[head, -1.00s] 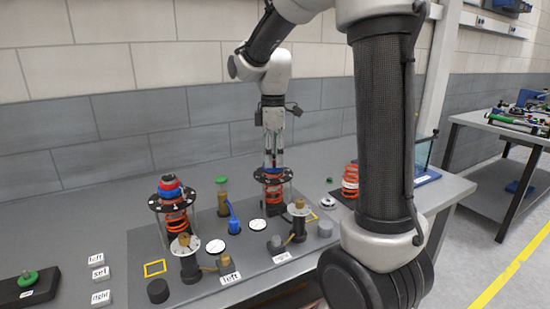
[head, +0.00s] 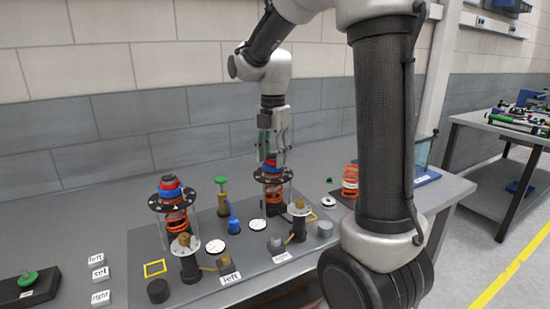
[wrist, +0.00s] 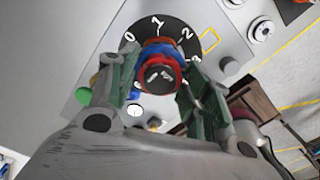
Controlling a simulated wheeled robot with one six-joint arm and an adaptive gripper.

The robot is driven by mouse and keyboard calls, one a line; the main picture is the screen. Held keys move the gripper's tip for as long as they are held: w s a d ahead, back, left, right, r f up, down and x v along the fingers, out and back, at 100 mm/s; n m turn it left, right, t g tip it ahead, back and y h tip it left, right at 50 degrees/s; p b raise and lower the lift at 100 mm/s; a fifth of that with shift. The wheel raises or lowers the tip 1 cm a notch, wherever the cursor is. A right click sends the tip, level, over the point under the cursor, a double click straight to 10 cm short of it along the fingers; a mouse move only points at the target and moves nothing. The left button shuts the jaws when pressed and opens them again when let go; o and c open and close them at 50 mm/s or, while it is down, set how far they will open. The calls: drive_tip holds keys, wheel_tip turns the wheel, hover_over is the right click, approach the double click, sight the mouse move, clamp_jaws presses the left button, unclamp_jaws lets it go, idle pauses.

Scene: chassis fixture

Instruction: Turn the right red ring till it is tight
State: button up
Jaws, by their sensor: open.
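The right red ring (head: 270,163) sits with a blue ring above the black numbered dial plate (head: 288,176) of the right spring unit. In the wrist view the red ring (wrist: 160,85) faces me, with the blue ring (wrist: 160,53) beyond it and the dial plate (wrist: 140,28) showing numbers behind. My gripper (head: 272,156) is above this unit, pointing down. In the wrist view its green-padded fingers (wrist: 160,78) are open, one on each side of the rings. A gap shows beside the red ring, and I cannot tell whether either finger touches it.
The left spring unit (head: 170,190) with its own red and blue rings stands to the left. A green-topped brass part (head: 221,195) and a blue part (head: 233,218) stand between the units. An orange spring (head: 350,181) stands at the right. Small labelled blocks (head: 98,273) lie at the left.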

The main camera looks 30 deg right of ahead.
drive_tip(key=c, duration=0.8)
drive_tip(key=m, duration=1.2)
drive_tip(key=shift+m, duration=0.4)
drive_tip(key=m, duration=0.4)
drive_tip(key=shift+m, duration=0.3)
drive_tip(key=o, duration=0.8)
drive_tip(key=shift+r, duration=0.1)
